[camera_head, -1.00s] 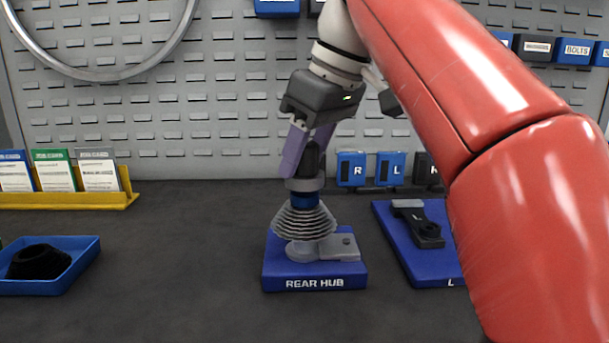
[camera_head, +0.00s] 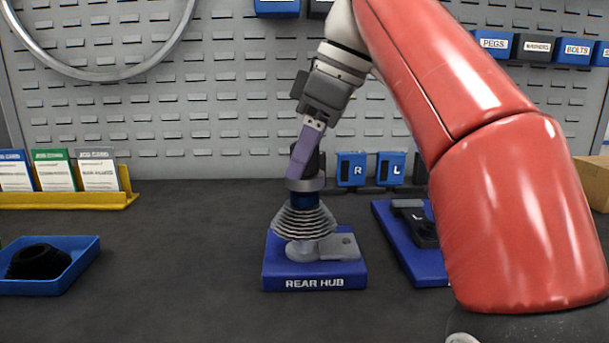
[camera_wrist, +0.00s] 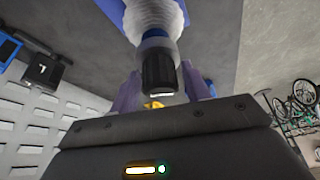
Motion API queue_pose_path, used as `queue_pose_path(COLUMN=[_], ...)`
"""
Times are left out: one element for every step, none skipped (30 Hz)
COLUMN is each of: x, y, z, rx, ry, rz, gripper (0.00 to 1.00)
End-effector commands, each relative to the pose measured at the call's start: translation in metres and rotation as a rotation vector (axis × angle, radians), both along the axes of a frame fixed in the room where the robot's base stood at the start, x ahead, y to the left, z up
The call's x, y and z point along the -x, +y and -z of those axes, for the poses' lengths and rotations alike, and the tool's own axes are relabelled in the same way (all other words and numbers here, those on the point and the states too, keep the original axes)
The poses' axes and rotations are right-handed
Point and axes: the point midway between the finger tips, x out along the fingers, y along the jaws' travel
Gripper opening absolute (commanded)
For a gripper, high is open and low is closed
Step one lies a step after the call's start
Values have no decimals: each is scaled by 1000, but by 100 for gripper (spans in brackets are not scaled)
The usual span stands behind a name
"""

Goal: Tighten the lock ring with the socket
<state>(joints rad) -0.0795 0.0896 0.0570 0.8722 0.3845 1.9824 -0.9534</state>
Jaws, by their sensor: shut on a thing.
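My gripper (camera_head: 306,158) is shut on the dark upper grip of the socket (camera_head: 305,184), which has a grey collar and a blue band below it. The socket stands upright on top of the stacked sprockets of the cassette (camera_head: 303,218) on the blue REAR HUB base (camera_head: 318,284). In the wrist view the socket's dark grip (camera_wrist: 158,70) sits between the purple fingers (camera_wrist: 160,90). The lock ring is hidden under the socket, so I cannot tell how it sits.
A blue tray (camera_head: 85,262) with a black part stands at the left. A blue base (camera_head: 425,268) with a black crank-like part lies to the right, partly behind my arm. Card holders (camera_head: 130,195) and a pegboard stand at the back.

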Motion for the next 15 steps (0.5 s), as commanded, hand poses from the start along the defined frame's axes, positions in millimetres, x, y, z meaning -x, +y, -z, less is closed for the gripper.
queue_pose_path(x=[0,0,0,0,0,0,0,0,0,0,0,0,0,0,0], y=[0,0,0,0,0,0,0,0,0,0,0,0,0,0,0], z=[1,1,2,2,3,3,4,4,5,5,6,6,7,7,8], rx=[0,0,0,0,0,0,0,0,0,0,0,0,0,0,0], ry=[-1,-1,-1,-1,-1,-1,-1,-1,-1,-1,-1,-1,-1,-1,-1], rz=[0,0,0,0,0,0,0,0,0,0,0,0,0,0,0], gripper=[6,6,6,6,6,6,6,6,6,6,6,6,6,6,6])
